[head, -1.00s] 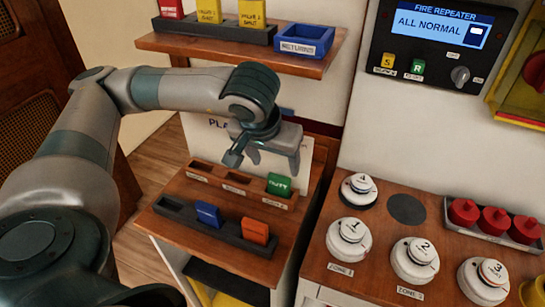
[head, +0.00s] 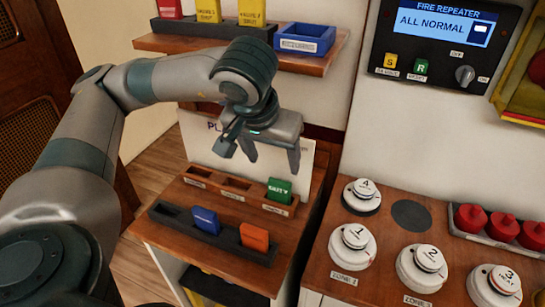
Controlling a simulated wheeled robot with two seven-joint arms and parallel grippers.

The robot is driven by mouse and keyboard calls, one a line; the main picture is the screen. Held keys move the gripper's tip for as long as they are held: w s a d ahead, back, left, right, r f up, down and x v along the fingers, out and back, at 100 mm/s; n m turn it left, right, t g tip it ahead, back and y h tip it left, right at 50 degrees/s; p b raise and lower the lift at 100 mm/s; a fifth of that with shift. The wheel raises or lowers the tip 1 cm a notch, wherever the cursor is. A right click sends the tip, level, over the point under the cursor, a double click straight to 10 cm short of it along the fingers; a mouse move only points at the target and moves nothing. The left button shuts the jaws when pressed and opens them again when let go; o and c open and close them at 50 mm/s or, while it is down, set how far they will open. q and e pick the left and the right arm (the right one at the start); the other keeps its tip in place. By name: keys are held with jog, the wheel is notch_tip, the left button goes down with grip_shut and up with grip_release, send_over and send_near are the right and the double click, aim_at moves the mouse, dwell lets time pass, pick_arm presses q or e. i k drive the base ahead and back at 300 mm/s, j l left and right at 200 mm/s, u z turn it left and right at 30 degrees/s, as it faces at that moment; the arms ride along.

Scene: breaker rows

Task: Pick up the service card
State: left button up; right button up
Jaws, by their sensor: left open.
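A green card (head: 279,190) stands in the right slot of a wooden rack, and its white lettering is too small to read surely. A blue card (head: 206,221) and an orange card (head: 254,237) stand in a dark tray in front of the rack. I cannot tell from the lettering which card is the service card. My left gripper (head: 266,153) is open and empty, fingers pointing down, above and a little behind the green card, apart from it. My right gripper is out of view.
A shelf (head: 190,45) above holds a red card, two yellow cards and a blue bin (head: 304,40). A white board (head: 205,150) stands behind the rack. White detectors (head: 351,245) and a tray of red parts (head: 502,227) cover the right counter. A fire repeater panel (head: 440,45) hangs above.

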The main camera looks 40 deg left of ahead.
aim_at(254, 237)
jog(key=u, duration=1.25)
jog(key=k+j+z, duration=0.1)
jog(key=k+z, duration=0.75)
jog(key=k+l+z, duration=0.25)
jog(key=z, duration=0.15)
jog(key=k, duration=0.05)
